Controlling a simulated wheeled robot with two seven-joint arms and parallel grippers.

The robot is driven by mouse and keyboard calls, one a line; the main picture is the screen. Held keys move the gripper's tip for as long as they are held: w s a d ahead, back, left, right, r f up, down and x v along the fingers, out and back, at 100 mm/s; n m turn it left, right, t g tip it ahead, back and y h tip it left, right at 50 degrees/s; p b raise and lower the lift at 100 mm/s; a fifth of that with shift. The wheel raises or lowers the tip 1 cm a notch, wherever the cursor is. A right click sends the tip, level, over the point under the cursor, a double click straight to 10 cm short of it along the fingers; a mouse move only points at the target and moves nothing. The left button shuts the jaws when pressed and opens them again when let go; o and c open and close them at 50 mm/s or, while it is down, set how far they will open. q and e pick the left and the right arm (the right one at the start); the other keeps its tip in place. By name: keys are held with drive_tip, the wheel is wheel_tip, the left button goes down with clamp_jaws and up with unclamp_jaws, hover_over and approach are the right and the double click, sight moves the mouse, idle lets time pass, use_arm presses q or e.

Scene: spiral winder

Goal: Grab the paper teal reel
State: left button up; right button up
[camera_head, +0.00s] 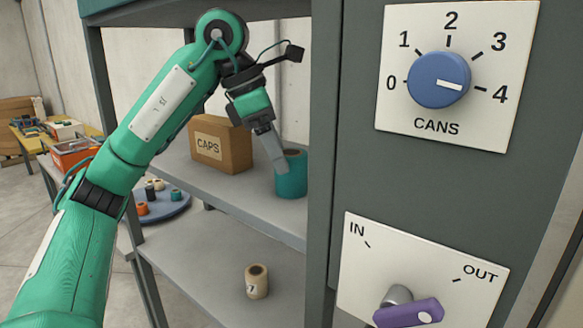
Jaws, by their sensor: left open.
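The teal reel (291,176) stands upright on the upper grey shelf, close to the cabinet's side post. My left gripper (277,160) comes down from above and left of it. Its finger overlaps the reel's left side in the picture; I cannot tell whether it touches. The gripper is open, though only one finger shows clearly. My right gripper is not in view.
A brown box labelled CAPS (221,145) stands left of the reel. A beige reel (257,282) stands on the lower shelf (200,262). A blue round tray (168,209) holds several small reels. The grey panel at right has a blue CANS knob (438,80) and a purple IN/OUT lever (408,313).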

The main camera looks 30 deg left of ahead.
sight(295, 171)
use_arm(q)
drive_tip(key=shift+w+d+r, duration=0.1)
drive_tip(key=shift+w+d, duration=0.3)
drive_tip(key=shift+d, duration=0.1)
drive_tip(key=p+x, duration=0.1)
drive_tip(key=x, duration=0.4)
drive_tip(key=shift+w, duration=0.1)
drive_tip(key=shift+d, duration=0.1)
drive_tip(key=c, duration=1.1)
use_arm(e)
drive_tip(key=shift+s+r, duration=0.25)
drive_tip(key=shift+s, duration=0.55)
